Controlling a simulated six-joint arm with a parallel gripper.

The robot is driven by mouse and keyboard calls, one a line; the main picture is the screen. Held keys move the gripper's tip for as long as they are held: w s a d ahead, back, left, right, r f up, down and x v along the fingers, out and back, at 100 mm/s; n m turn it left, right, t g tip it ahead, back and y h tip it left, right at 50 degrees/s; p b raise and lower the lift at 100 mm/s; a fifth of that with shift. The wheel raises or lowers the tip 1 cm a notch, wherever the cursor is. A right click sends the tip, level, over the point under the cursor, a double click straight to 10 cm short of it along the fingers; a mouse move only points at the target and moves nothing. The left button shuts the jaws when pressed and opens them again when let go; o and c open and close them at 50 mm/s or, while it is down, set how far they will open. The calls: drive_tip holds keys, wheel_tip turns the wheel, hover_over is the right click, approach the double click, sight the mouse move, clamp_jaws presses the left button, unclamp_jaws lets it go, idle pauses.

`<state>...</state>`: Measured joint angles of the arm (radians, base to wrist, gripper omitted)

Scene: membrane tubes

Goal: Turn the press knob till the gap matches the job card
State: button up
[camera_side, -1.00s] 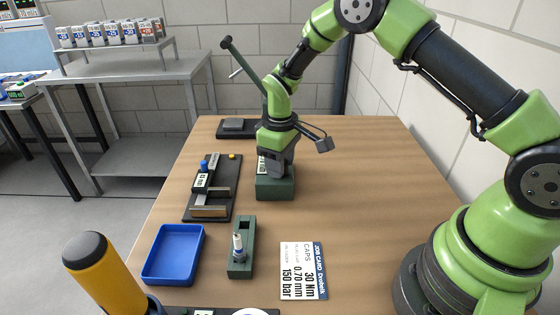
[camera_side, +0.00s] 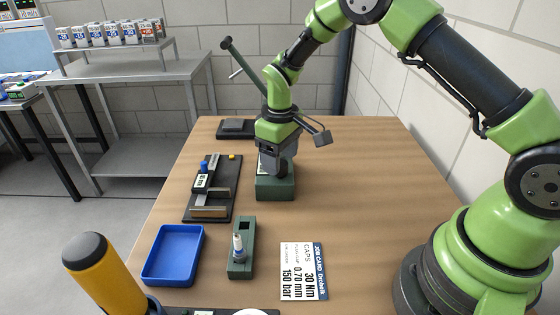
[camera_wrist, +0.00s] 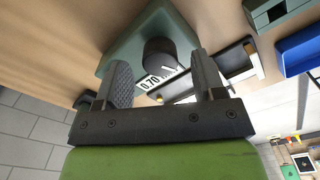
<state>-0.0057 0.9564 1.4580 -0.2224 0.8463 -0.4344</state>
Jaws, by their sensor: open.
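The press is a green block (camera_side: 275,188) on the table, below my gripper (camera_side: 274,165). In the wrist view the block (camera_wrist: 116,58) carries a dark round knob (camera_wrist: 160,52) and a white label showing 0.70 (camera_wrist: 152,83), partly hidden behind the knob and a finger. My gripper (camera_wrist: 163,80) is open, its two fingers apart with the knob in view between them; contact is not visible. In the side view my gripper hides the knob. The job card (camera_side: 303,271) lies flat at the front, reading CAPS, 30 Nm, 0.70 mm and 150 bar.
A black fixture with a blue knob (camera_side: 204,165) stands left of the press. A blue tray (camera_side: 173,254) and a green holder with a small upright part (camera_side: 240,263) are nearer the front. A yellow-black handle (camera_side: 105,275) rises at front left.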

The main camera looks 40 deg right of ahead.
wheel_tip(320, 180, up, 8)
drive_tip(key=shift+f, duration=0.25)
drive_tip(key=shift+r, duration=0.35)
drive_tip(key=s+a+r+m+t+y, duration=0.1)
drive_tip(key=s+r+m+t, duration=0.3)
drive_tip(key=s+r, duration=0.85)
drive_tip(key=s+a+r+m+t+y, duration=0.1)
drive_tip(key=s+r+m+t, duration=0.1)
drive_tip(key=s, duration=0.9)
drive_tip(key=shift+a+r+m+t, duration=0.25)
drive_tip(key=shift+r+m+t, duration=0.05)
drive_tip(key=shift+t, duration=0.3)
